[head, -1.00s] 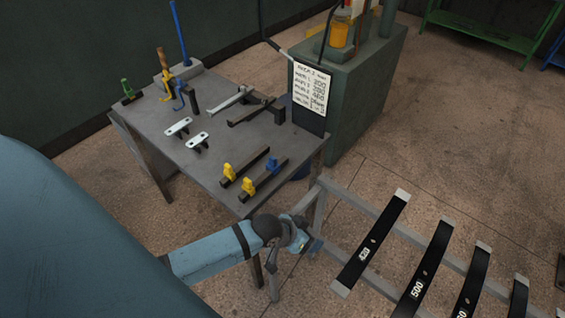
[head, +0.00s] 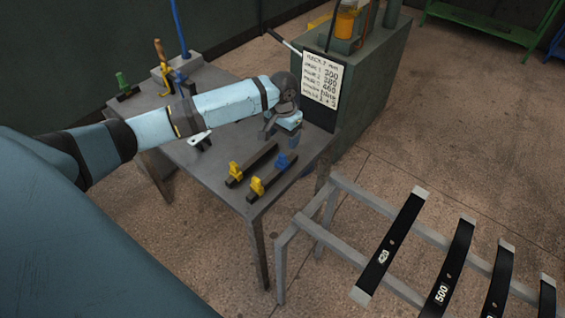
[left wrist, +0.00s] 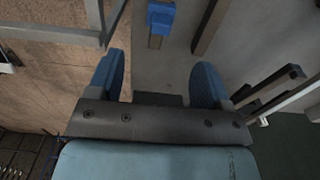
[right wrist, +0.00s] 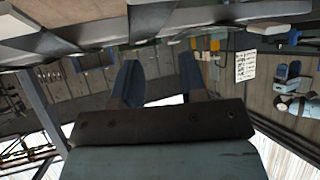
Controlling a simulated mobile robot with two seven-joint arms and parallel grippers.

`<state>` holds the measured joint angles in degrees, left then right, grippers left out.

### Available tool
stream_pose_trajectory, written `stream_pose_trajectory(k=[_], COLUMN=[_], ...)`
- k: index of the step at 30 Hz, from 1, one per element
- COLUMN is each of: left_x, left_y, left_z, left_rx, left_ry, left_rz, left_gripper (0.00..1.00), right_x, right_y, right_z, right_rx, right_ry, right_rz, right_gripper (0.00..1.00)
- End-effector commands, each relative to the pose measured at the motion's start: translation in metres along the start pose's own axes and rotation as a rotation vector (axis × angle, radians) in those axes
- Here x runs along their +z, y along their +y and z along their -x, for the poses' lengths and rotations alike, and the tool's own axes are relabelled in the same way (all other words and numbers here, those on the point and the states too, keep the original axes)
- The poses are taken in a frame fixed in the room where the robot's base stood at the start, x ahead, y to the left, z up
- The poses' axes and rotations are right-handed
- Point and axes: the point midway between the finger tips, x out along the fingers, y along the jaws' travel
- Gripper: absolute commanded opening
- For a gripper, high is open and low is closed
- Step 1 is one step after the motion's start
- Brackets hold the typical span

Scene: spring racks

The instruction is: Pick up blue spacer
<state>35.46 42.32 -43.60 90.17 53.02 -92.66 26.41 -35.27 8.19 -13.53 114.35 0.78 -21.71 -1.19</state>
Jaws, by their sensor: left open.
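A blue spacer (head: 282,161) sits on a dark bar at the right front of the grey table (head: 225,192). It also shows at the top of the left wrist view (left wrist: 160,18). Yellow pieces (head: 256,188) sit on the nearer ends of the two bars. My left gripper (head: 278,136) is over the table's right side, just behind the blue spacer in the head view and apart from it. Its fingers (left wrist: 160,85) are spread and empty in the left wrist view. My right gripper (right wrist: 155,78) shows only in the right wrist view, with its fingers apart and nothing between them.
A grey rack (head: 345,245) with black numbered leaf springs (head: 390,245) stands right of the table. A green cabinet (head: 370,100) with a written sheet (head: 321,79) stands behind. A green piece (head: 122,84) and blue tool are at the table's back left.

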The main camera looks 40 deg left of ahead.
Motion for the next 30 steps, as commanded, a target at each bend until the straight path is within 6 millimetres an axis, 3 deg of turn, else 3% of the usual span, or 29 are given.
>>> stream_pose_trajectory(k=[6, 14, 21, 30], left_x=[0.000, 0.001, 0.002, 0.002], left_y=[0.000, 0.000, 0.000, 0.000], left_z=[-0.040, -0.059, -0.095, -0.104], left_rx=[0.000, 0.000, -0.001, 0.000], left_ry=[-0.001, 0.001, 0.001, 0.003], left_rz=[0.001, -0.001, 0.000, -0.002], left_gripper=[0.72, 0.72, 0.72, 0.72], right_x=[-0.002, -0.003, -0.008, -0.009], right_y=[0.000, 0.000, 0.000, 0.000], right_z=[0.001, 0.001, 0.004, 0.004], right_rx=[0.001, 0.001, 0.002, 0.003], right_ry=[0.001, -0.001, 0.000, 0.002], right_rz=[-0.001, -0.003, -0.003, -0.003], right_gripper=[0.39, 0.39, 0.39, 0.39])
